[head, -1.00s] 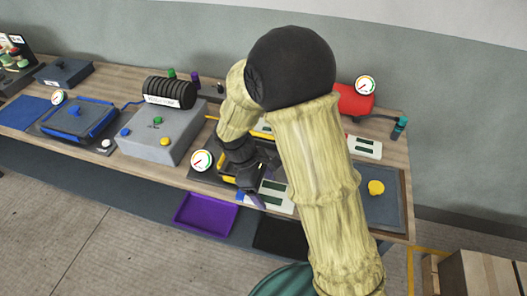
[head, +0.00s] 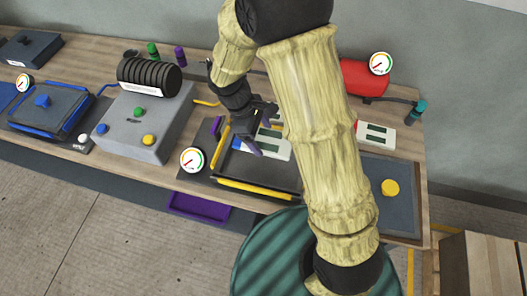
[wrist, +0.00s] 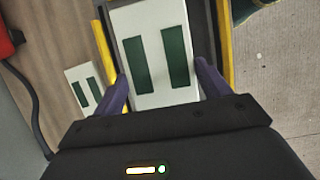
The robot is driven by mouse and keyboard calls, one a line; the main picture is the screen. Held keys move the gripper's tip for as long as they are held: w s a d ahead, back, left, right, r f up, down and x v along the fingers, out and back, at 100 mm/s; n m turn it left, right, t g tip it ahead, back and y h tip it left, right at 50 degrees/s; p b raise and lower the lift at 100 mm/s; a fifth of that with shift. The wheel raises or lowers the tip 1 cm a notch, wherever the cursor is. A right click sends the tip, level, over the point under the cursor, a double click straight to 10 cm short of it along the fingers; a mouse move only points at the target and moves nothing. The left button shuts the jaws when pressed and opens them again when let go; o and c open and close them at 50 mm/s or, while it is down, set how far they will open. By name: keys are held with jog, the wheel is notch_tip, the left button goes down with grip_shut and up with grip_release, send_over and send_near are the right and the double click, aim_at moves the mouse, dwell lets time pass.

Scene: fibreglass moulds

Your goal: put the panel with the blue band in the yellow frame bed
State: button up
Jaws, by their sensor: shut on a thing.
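The panel with the blue band (head: 270,146) is white with dark green windows. Its blue end shows at the left in the head view. My gripper (head: 234,138) is shut on it; the wrist view shows the purple fingertips (wrist: 162,84) on both sides of the panel (wrist: 160,55). The dark bed with yellow rails (head: 255,189) lies under and in front of the panel. In the wrist view, a yellow rail (wrist: 222,40) runs along each side of the panel. I cannot tell whether the panel touches the bed. My arm hides the bed's right side.
A second white panel (head: 376,135) lies on the bench at right, also in the wrist view (wrist: 84,88). A dial gauge (head: 191,160) stands at the bed's left. The grey control box (head: 140,122), red tank (head: 362,78) and yellow-knobbed grey plate (head: 385,207) are around it.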

jog(key=shift+w, duration=0.15)
jog(key=shift+s+a+f, duration=0.1)
jog(key=shift+s, duration=0.35)
send_over(265, 162)
jog(key=a, duration=0.1)
jog(key=f, duration=0.5)
jog(key=shift+a, duration=0.2)
jog(key=shift+w+f, duration=0.2)
jog(key=shift+f, duration=0.1)
jog(key=shift+f+p, duration=0.45)
jog(key=shift+f, duration=1.65)
jog(key=shift+f, duration=0.1)
jog(key=o, duration=1)
jog(key=shift+o, duration=0.2)
